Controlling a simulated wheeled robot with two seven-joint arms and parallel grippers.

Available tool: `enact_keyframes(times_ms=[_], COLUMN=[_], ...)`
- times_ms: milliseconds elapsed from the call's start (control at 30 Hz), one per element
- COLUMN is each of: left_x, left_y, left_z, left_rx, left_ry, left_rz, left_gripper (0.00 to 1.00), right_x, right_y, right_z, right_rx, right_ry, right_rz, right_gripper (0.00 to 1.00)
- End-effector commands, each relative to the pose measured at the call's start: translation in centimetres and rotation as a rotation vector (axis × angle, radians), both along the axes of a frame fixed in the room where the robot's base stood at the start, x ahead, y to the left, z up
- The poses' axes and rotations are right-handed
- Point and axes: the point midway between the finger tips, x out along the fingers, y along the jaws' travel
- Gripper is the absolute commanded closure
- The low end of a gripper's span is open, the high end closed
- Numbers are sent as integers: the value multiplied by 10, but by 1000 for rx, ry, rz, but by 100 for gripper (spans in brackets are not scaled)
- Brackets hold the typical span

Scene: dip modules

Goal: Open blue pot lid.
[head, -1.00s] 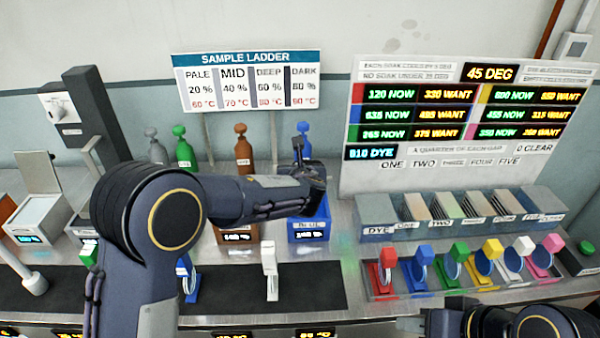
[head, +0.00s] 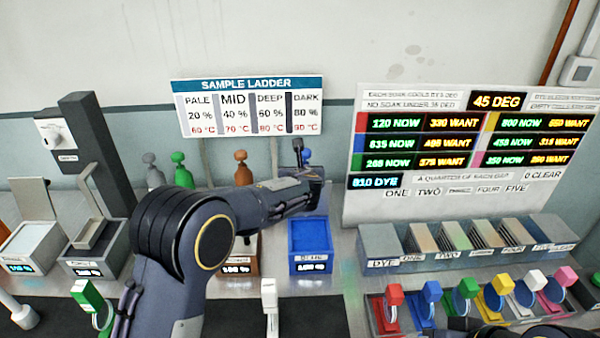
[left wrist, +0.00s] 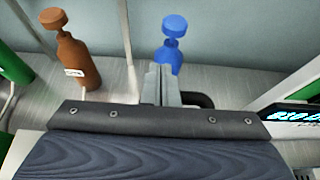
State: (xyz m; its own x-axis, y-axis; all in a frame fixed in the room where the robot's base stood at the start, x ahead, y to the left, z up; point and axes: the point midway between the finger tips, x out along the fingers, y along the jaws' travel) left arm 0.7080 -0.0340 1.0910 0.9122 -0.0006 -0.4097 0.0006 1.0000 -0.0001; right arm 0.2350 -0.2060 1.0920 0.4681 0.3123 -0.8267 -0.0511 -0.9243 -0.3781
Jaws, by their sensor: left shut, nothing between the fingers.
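The blue pot (head: 310,236) is a square blue box with a label and a lit readout on its front, standing at the back of the bench. Its top shows as a plain blue square inside a rim; I cannot tell whether this is the lid or the inside. My left gripper (head: 299,148) is shut and empty, beyond and above the pot, with its fingers pointing up and back in front of the blue bottle (head: 308,158). In the left wrist view the shut fingers (left wrist: 161,84) stand just below that blue bottle (left wrist: 173,42).
The brown pot (head: 240,268) stands left of the blue one, partly behind my left arm. A white pot (head: 30,248) and a grey pot (head: 95,262) have raised lids. A dye rack (head: 380,250) and coloured scoops (head: 432,292) are at right. A brown bottle (left wrist: 78,62) stands behind.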

Motion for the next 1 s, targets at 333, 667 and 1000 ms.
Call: enact_keyframes(times_ms=[333,667,1000], left_x=[3,3,-24], left_y=[0,0,0], left_z=[-2,-2,9], left_rx=[0,0,-2], left_ry=[1,0,-2], left_rz=[1,1,-1], left_gripper=[100,100,100], right_x=[0,0,0], right_y=[0,0,0], right_z=[0,0,-13], right_rx=[0,0,0], right_ry=[0,0,0], right_rz=[0,0,0], right_gripper=[64,64,64])
